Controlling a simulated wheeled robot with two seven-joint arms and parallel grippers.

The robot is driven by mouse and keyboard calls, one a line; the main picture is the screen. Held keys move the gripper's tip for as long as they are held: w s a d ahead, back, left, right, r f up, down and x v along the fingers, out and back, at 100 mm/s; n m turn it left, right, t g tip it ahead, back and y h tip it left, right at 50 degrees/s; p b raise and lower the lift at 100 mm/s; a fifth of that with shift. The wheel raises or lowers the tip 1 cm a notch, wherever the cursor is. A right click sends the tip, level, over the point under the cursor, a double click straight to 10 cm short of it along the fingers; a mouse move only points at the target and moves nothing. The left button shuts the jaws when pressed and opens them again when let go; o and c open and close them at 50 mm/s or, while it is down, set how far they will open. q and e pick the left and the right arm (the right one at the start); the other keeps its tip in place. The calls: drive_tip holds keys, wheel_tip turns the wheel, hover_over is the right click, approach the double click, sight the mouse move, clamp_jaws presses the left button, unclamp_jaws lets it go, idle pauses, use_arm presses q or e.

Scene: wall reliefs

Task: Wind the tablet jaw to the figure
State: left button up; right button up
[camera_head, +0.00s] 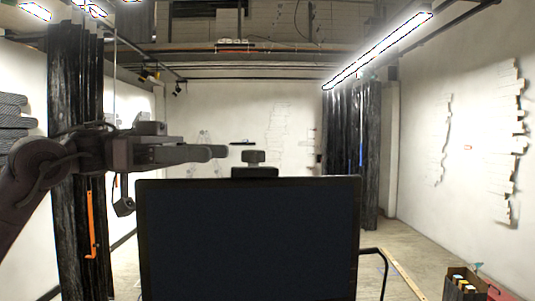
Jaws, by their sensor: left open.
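A large dark flat panel (248,240), which looks like the tablet or a screen, stands upright in front of me with its face blank. On its top edge sits a small black block (255,173) with a rounded knob-like part (253,156) on it; this may be the jaw. No figure or scale is readable. My left gripper (222,151) reaches in from the left above the panel, pointing right. It is open and empty, its tips a little left of the knob and apart from it. The fingers overlap side-on. My right gripper is out of view.
Black curtains hang at left (75,180) and at the back (352,130). An orange strip (90,225) hangs at left. A dark box (460,284) with bottle-like items stands on the floor at lower right. White walls carry reliefs (510,150). Air right of the knob is clear.

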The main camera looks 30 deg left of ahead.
sight(253, 158)
use_arm(q)
drive_tip(key=p+x, duration=0.2)
drive_tip(key=x, duration=0.7)
drive_tip(key=shift+w+d+p, duration=0.1)
drive_tip(key=shift+d+p, duration=0.2)
drive_tip(key=shift+d, duration=0.05)
drive_tip(key=shift+a, duration=0.1)
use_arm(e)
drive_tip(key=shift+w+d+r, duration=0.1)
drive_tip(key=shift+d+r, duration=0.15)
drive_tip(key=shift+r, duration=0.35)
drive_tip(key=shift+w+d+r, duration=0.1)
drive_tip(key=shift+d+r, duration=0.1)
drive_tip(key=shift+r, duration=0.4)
use_arm(q)
drive_tip(key=shift+a, duration=0.1)
drive_tip(key=shift+c, duration=1.1)
drive_tip(key=c, duration=0.7)
drive_tip(key=shift+c, duration=0.2)
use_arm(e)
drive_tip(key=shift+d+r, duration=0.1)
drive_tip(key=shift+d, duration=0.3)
